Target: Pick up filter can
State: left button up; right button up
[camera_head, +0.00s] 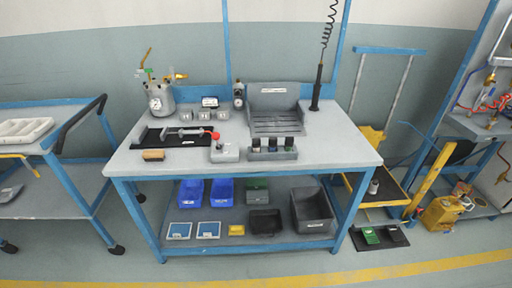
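Neither of my grippers shows in the head view. I cannot tell for sure which thing is the filter can. A small grey can (373,187) stands upright on the low yellow-edged stand right of the workbench. Several small dark cylinders (272,145) stand upright in a grey block holder (272,156) near the bench's front edge. A larger grey metal pot (160,101) with brass fittings stands at the back left of the bench.
The workbench (338,142) has a clear right side. A black mat (178,137), a brush (153,155), a box with a red button (224,152) and a grey tray (274,120) lie on it. Blue bins (221,193) sit below. A cart (62,144) stands left.

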aim_at(372, 190)
jog(key=z, duration=1.3)
jog(key=i+l, duration=0.3)
jog(key=i, duration=0.2)
